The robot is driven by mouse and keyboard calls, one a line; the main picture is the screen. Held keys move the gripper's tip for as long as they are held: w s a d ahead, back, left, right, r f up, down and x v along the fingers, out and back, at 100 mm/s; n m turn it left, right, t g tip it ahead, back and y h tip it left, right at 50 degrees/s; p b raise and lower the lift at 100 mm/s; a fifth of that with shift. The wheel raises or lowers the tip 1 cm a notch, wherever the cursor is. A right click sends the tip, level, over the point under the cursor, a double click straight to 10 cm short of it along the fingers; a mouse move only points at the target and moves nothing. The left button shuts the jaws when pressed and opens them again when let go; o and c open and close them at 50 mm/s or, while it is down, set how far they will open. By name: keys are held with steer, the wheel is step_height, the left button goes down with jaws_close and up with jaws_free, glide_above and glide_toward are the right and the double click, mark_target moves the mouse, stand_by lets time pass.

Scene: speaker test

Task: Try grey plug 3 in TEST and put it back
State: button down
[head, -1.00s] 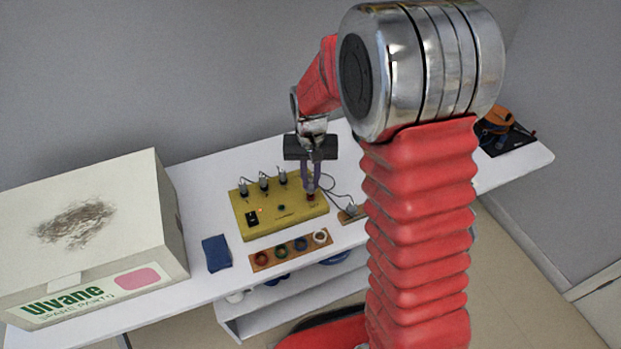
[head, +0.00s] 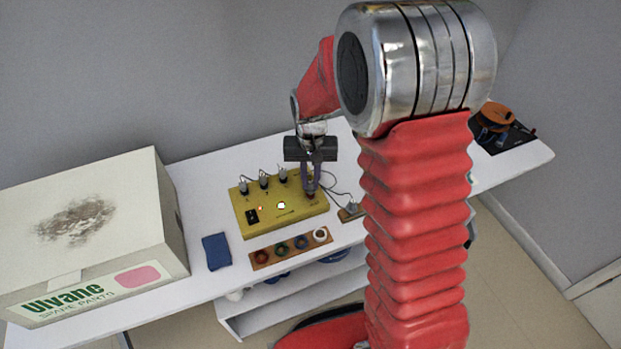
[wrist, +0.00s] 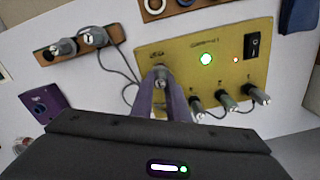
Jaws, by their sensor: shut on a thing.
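The yellow test box (head: 265,222) sits on the white table, with a row of three grey plugs (head: 263,180) along its back. My gripper (head: 311,190) is over the box's right part, pointing down. In the wrist view, its purple fingers are shut on a grey plug (wrist: 160,76), standing at the TEST end of the box. The socket beneath is hidden, and I cannot read the plug's number. A small wooden rack (head: 351,214) stands right of the box, holding grey plugs (wrist: 95,38).
Thin cables run between the rack and box. A wooden strip with coloured rings (head: 261,258) lies in front of the box. A blue cloth (head: 216,252) and a large carton (head: 85,240) are to the left. An orange item (head: 497,116) on a black mat lies far right.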

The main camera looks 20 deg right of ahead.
steer(key=shift+f, duration=0.25)
steer(key=c, duration=1.6)
jaws_free()
steer(key=shift+c, duration=0.2)
steer(key=shift+r, duration=0.15)
steer(key=shift+r, duration=3.6)
